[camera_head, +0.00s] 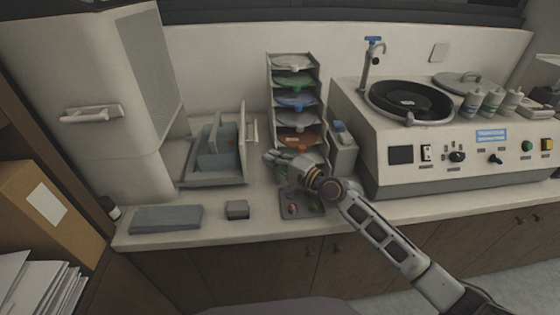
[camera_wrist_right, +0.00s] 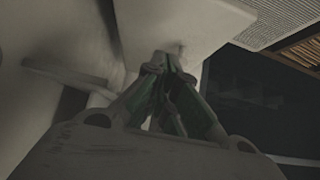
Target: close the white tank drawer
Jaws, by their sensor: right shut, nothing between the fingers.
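The white tank drawer (camera_head: 222,181) stands pulled out from the right side of the tall white press housing (camera_head: 135,120). Blue-grey compartments (camera_head: 216,150) show inside it. Its white front panel with an upright handle (camera_head: 254,130) faces right. My right gripper (camera_head: 270,157) is shut and empty, just right of the drawer's front end in the head view. In the right wrist view the closed fingertips (camera_wrist_right: 168,62) point at a pale surface; I cannot tell whether they touch it. My left gripper is not in view.
A rack of coloured discs (camera_head: 293,90) stands behind my right gripper. A small dark tray (camera_head: 302,203) lies below it. The polishing machine (camera_head: 460,150) fills the right.

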